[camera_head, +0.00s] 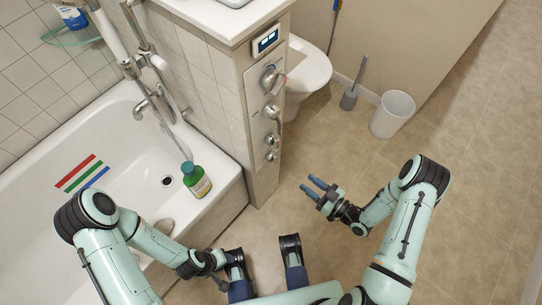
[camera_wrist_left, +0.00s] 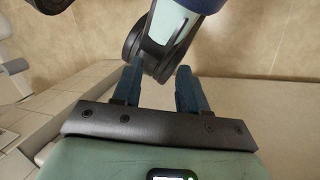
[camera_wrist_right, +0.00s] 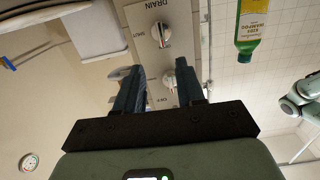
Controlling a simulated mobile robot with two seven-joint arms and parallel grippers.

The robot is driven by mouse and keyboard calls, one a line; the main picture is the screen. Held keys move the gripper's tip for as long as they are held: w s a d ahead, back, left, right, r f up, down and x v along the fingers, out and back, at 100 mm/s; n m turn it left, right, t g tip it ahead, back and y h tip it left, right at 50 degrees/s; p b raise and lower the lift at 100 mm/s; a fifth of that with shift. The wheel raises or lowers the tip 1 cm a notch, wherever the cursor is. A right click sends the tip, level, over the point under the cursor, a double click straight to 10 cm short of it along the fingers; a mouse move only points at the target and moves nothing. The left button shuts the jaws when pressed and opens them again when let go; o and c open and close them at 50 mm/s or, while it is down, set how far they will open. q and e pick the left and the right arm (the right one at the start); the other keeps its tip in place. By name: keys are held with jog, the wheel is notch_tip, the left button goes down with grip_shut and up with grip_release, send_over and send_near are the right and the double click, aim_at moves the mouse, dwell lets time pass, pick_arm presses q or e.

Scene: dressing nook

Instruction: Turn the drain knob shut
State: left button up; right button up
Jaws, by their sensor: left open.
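The drain knob (camera_wrist_right: 161,34) is a round metal dial on a pale panel under the printed word DRAIN, in the right wrist view. A SHUT mark stands to its left; the knob's light grip bar looks about vertical, not pointing at that mark. My right gripper (camera_head: 314,184) is open and empty, right of the panel in the head view. Its fingertips in the right wrist view (camera_wrist_right: 157,76) are apart from the knob, which shows beyond them. My left gripper (camera_wrist_left: 156,72) is open and empty, low beside my own base.
The panel (camera_head: 263,112) with several knobs is on the end of a tiled wall. The bathtub (camera_head: 215,192) has a green bottle (camera_head: 196,181) on its rim. A toilet (camera_head: 310,68), brush (camera_head: 349,98) and white bin (camera_head: 392,114) stand behind. Floor right is clear.

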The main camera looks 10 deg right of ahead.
aim_at(273, 158)
pick_arm(q)
jog(key=shift+w+a+f+t+b, duration=0.15)
jog(key=shift+w+a+f+b, duration=0.15)
jog(key=shift+w+f, duration=0.2)
jog(key=shift+w+a+f+t+b, duration=0.15)
jog(key=shift+w+a+f+b, duration=0.15)
jog(key=shift+w, duration=0.3)
pick_arm(e)
jog(key=x, duration=1.3)
jog(key=shift+a+r+y, duration=0.2)
jog(key=shift+r+y, duration=0.1)
jog(key=shift+r, duration=0.25)
jog(key=shift+w, duration=0.1)
jog(key=shift+c, duration=0.3)
grip_shut()
